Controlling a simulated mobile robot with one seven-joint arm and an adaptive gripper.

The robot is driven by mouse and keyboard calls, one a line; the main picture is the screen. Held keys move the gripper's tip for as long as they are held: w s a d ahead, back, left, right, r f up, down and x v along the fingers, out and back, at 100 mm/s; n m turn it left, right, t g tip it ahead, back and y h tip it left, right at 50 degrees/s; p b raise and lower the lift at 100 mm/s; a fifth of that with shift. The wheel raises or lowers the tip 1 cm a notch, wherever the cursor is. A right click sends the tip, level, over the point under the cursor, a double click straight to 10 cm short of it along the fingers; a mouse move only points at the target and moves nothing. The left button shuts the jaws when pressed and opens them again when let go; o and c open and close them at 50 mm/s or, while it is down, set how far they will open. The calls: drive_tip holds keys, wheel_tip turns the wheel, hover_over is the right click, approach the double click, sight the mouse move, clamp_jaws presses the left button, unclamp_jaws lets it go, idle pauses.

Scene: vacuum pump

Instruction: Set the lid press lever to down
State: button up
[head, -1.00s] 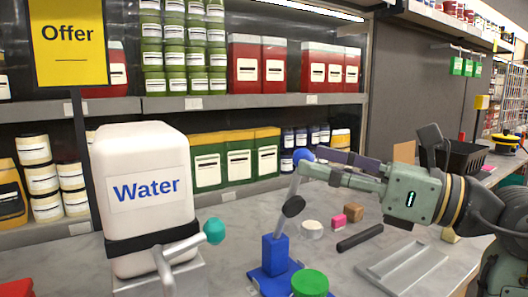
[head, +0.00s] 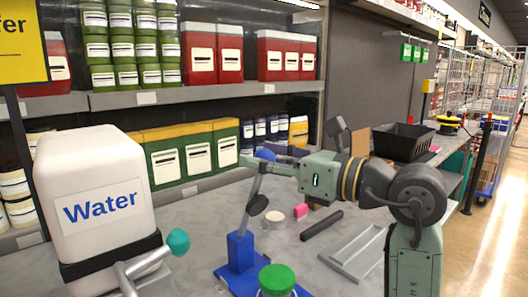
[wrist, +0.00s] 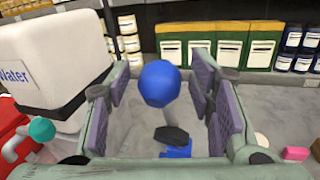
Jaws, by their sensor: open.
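The lid press has a blue base (head: 240,252) on the counter. Its grey lever (head: 251,195) stands steeply up, with a black pad (head: 258,205) partway along and a blue ball knob (head: 265,155) on top. My gripper (head: 262,163) is open at knob height, its fingers on either side of the knob. In the wrist view, the blue knob (wrist: 160,83) shows between the two pairs of purple-padded fingers, with visible gaps to both sides. I cannot tell how deep it sits. A green-lidded jar (head: 277,280) stands in front of the press.
A white water container (head: 95,180) with a teal-knobbed tap (head: 178,242) stands to the left. A black bar (head: 321,225), a grey tray (head: 355,250), a pink block (head: 301,210) and a white round item (head: 273,219) lie on the counter to the right. Stocked shelves (head: 200,95) stand behind.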

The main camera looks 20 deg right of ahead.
drive_tip(key=shift+w+a, duration=0.15)
clamp_jaws()
idle(0.6)
